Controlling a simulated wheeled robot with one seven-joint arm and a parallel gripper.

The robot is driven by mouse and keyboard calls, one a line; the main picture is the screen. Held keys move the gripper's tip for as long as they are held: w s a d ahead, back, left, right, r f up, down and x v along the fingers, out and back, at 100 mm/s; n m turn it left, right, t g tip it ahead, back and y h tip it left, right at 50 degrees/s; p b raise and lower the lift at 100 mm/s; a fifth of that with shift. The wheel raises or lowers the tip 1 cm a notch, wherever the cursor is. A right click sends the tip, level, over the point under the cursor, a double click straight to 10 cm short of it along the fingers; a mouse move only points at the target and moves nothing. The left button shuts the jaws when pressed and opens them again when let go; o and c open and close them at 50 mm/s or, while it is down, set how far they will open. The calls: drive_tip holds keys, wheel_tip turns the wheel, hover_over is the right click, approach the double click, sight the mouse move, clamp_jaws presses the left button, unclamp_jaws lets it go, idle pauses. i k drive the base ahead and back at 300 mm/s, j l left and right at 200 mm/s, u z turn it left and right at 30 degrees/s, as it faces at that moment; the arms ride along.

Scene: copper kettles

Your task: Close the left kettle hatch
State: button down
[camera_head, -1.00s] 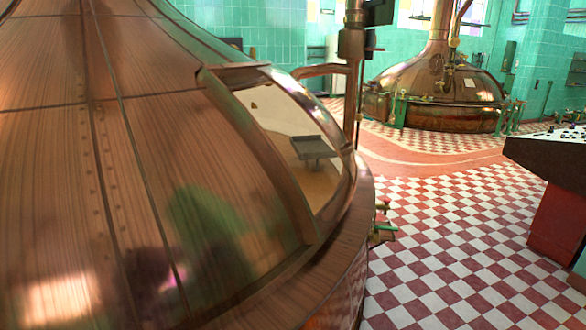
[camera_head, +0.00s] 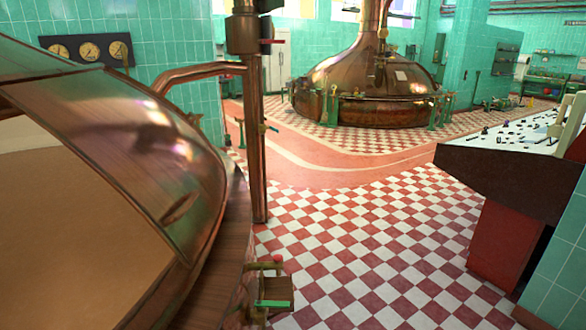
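The near copper kettle (camera_head: 215,270) fills the left side of the head view, cut off by the left edge. A large opening in its dome shows a plain tan interior (camera_head: 70,230). A glossy curved copper panel (camera_head: 120,125) lies along the right side of this opening, with a small dark oval mark or handle (camera_head: 180,207) low on it. I cannot tell whether this panel is the hatch itself or part of the dome. My gripper is not in view.
A second copper kettle (camera_head: 365,85) stands at the back. A vertical copper pipe (camera_head: 255,150) rises beside the near kettle, with a small valve (camera_head: 272,290) below. A control console (camera_head: 500,165) stands at right. The checkered floor (camera_head: 370,240) between is clear.

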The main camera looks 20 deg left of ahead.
sight(151, 155)
drive_tip(key=i+u, duration=0.1)
drive_tip(key=i, duration=0.6)
drive_tip(key=i+l, duration=0.15)
drive_tip(key=i, duration=0.55)
drive_tip(key=i+l+u, duration=0.15)
drive_tip(key=i, duration=0.55)
